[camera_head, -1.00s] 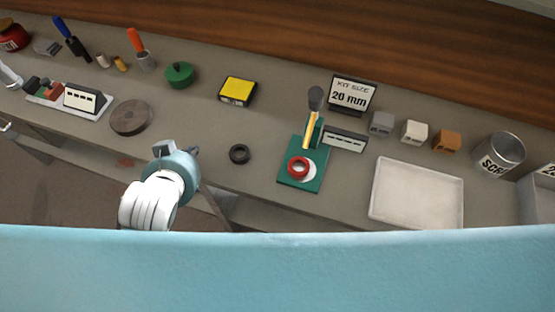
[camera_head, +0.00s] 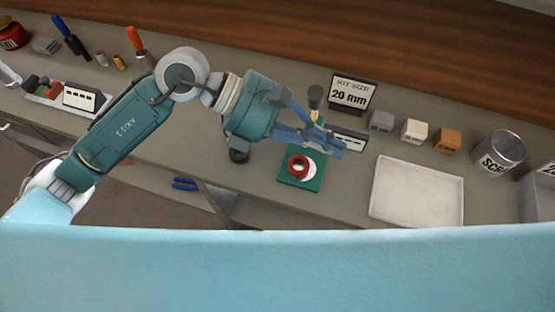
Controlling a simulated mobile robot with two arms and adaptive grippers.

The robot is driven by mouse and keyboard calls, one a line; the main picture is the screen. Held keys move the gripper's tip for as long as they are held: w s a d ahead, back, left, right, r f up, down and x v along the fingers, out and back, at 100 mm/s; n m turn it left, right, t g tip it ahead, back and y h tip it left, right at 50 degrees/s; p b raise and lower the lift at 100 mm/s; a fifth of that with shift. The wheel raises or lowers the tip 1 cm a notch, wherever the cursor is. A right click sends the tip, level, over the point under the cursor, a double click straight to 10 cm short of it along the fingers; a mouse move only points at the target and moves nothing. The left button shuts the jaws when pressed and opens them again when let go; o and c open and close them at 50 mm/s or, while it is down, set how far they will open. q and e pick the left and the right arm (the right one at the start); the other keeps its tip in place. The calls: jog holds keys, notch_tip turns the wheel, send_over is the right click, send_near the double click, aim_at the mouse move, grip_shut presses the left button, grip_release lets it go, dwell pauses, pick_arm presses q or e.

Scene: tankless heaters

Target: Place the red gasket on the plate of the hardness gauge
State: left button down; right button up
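The hardness gauge has a green base (camera_head: 286,180) and a round white plate (camera_head: 311,172). The red gasket (camera_head: 291,169) lies flat on the plate, offset to its left, so a white crescent shows on the right. The gauge's upright is mostly hidden behind my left gripper; its dark knob (camera_head: 315,92) shows above. My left gripper (camera_head: 338,148) reaches in from the left, its blue fingers crossing in front of the upright, above the gasket in the picture. Whether the fingers touch the gauge or have a gap between them is unclear. My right gripper is not in view.
A black ring (camera_head: 239,156) lies partly hidden under the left wrist. A "20 mm" sign (camera_head: 351,92), small blocks (camera_head: 414,131), a pale tray (camera_head: 415,211) and a scrap can (camera_head: 500,152) stand to the right.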

pick_arm(q)
jog(key=w+a+f+m+t+y, duration=0.1)
jog(key=w+a+f+y, duration=0.2)
jog(key=a+f+y, duration=0.15)
jog(key=t+y, duration=0.1)
jog(key=y, duration=0.3)
send_near(281, 168)
jog(key=a+r, duration=0.3)
jog(key=a, duration=0.2)
jog(key=shift+m, duration=0.3)
jog(key=p+x, duration=0.1)
jog(key=x, duration=0.3)
jog(key=p+x, duration=0.2)
jog(key=x, duration=0.3)
jog(key=shift+w+d+f+p, duration=0.1)
jog(key=shift+w+f+p, duration=0.05)
jog(key=shift+p, duration=0.15)
jog(key=d+p, duration=0.2)
jog(key=d, duration=0.1)
jog(key=shift+d+f, duration=0.15)
jog(key=shift+f, duration=0.05)
jog(key=shift+d+f, duration=0.15)
jog(key=shift+d, duration=0.3)
